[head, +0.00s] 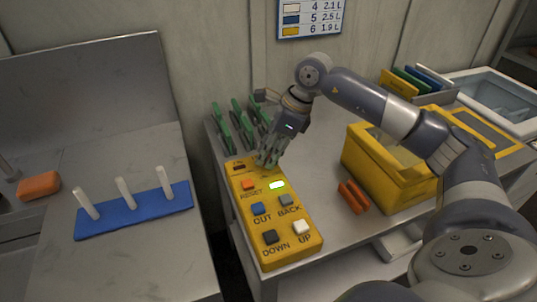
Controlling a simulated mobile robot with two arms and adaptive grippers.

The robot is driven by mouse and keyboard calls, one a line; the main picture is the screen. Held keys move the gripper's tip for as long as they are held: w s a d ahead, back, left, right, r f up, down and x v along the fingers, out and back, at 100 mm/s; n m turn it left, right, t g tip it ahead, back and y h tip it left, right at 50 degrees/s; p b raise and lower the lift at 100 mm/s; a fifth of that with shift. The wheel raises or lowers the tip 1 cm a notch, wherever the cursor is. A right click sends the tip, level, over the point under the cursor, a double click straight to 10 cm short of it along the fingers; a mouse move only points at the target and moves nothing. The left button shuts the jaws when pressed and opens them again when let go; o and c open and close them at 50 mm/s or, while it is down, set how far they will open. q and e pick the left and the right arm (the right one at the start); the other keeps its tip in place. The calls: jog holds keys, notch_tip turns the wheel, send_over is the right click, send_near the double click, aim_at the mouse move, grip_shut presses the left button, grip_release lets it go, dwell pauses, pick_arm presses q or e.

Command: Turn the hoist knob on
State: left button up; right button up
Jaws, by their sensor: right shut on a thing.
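The yellow hoist control box (293,254) lies on the grey bench. It carries an orange RESET button (249,185), a blue OUT button (258,209), a grey BACK button (286,201), a dark DOWN button (270,237) and a white UP button (302,227). A lamp (277,185) glows pale green beside RESET. My right gripper (266,162) points down at the box's far end, its fingers closed around the hoist knob, which they hide. The knob's angle cannot be seen. My left gripper is not in view.
A rack of green-handled tools (222,126) stands just behind the box. A yellow bin (390,181) and orange pieces (353,197) are to the right. On the left bench are a blue peg base (135,212) with white pegs and an orange block (39,186).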

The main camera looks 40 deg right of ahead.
jog(key=shift+m+t+h+b, duration=0.35)
jog(key=shift+m+t+h, duration=0.05)
jog(key=shift+m, duration=0.7)
jog(key=shift+r, duration=0.1)
jog(key=o, duration=1.1)
jog(key=shift+c, duration=0.2)
jog(key=v, duration=1.2)
